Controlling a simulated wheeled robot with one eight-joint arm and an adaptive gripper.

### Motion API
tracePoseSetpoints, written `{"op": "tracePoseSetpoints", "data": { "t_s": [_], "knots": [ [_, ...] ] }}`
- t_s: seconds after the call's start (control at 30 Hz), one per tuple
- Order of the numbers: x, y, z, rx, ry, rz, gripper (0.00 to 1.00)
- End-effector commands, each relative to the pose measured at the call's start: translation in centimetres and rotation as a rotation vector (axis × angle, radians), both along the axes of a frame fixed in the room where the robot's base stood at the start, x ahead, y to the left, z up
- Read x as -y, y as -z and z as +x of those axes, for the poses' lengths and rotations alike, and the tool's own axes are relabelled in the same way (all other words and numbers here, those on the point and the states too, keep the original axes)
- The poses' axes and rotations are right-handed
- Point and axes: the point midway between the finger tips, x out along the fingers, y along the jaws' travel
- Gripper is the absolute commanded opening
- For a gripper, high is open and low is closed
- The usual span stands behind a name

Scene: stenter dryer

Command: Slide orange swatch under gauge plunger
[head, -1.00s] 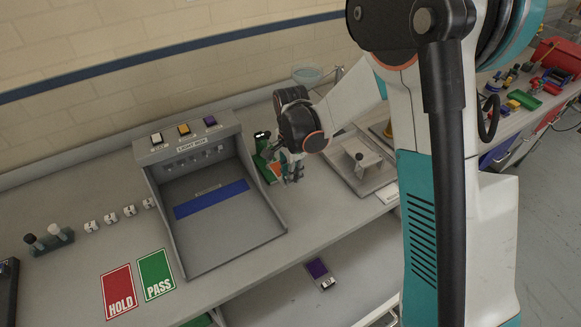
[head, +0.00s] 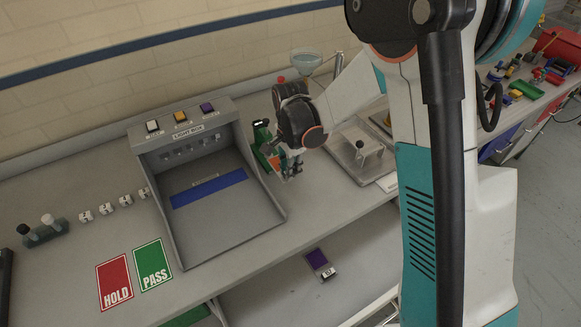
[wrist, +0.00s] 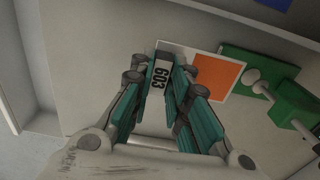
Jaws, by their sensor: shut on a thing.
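The orange swatch (wrist: 218,76) is a white card with an orange square and a "603" label at its near end. In the wrist view my gripper (wrist: 170,90) is shut on the labelled end, with the orange part pointing right. The green thickness gauge (wrist: 290,105) stands just right of the card, with its pale round plunger foot (wrist: 252,76) beside the orange edge. In the head view my gripper (head: 292,170) is low over the bench, next to the green gauge (head: 262,138), and mostly hides the swatch.
The light box (head: 240,215) stands close to the left of my gripper. A grey plate device with a black knob (head: 360,145) is at the right. HOLD (head: 115,283) and PASS (head: 153,265) cards lie at front left. A purple swatch (head: 317,259) lies on the lower shelf.

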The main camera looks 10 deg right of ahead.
Motion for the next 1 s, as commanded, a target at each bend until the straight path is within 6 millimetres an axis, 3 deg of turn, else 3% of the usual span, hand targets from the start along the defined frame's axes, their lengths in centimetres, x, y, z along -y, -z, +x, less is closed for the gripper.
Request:
{"op": "tracePoseSetpoints", "data": {
  "t_s": [0.5, 1.0],
  "knots": [
    [0.0, 3.7, 0.1, 0.000, 0.000, 0.000, 0.00],
    [-0.1, 3.8, 0.2, 0.000, 0.000, 0.000, 0.00]
  ]
}}
